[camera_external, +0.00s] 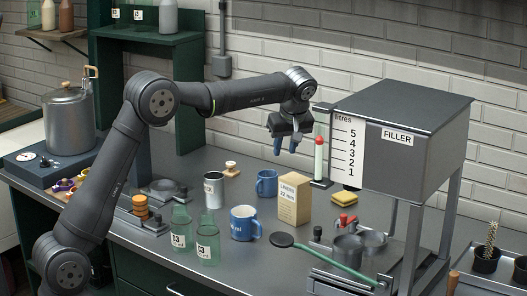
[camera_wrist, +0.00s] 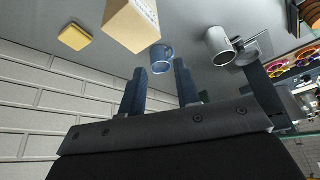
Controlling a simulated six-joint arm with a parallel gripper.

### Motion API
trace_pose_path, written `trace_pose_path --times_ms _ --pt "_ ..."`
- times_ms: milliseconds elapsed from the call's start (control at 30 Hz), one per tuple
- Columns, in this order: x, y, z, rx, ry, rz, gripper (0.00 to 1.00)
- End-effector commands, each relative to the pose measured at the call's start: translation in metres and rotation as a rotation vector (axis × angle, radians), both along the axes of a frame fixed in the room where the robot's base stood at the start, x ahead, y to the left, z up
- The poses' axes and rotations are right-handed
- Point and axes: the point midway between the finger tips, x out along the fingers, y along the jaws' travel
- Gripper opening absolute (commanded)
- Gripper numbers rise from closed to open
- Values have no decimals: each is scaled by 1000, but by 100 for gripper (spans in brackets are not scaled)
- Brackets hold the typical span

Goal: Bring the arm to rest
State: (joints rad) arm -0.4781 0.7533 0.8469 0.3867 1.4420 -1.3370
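My arm reaches from the lower left over the counter (camera_external: 290,215) and bends at the elbow. My gripper (camera_external: 285,148) hangs in the air above the counter's back part, left of the filler's level tube. In the wrist view, the two fingers of my gripper (camera_wrist: 160,80) stand apart with nothing between them. A blue mug (camera_external: 267,183) stands on the counter below; it also shows in the wrist view (camera_wrist: 161,58) beyond the fingertips. A tan cardboard box (camera_external: 294,199) stands beside it, clear of the gripper, and shows in the wrist view too (camera_wrist: 131,22).
The grey filler box (camera_external: 410,150) stands close on the right, with a scale and tube (camera_external: 319,158). A second blue mug (camera_external: 245,223), green glass bottles (camera_external: 181,228), a metal cup (camera_external: 214,190) and a yellow sponge (camera_external: 345,200) stand on the counter. A pot (camera_external: 70,120) stands left.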

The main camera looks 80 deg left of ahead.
Motion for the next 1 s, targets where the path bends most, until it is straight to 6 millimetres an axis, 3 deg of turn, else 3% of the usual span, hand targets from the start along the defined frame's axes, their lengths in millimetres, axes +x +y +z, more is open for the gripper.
trace_pose_path --times_ms 200,400,600,900,1000 --pt "0 -40 -18 0 2 102 30" --pt "-1 -65 -34 -1 1 182 30" --pt "-1 -76 -41 0 1 220 30" --pt "-1 -77 -42 0 0 227 30" --pt "-1 -77 -42 0 0 227 47"
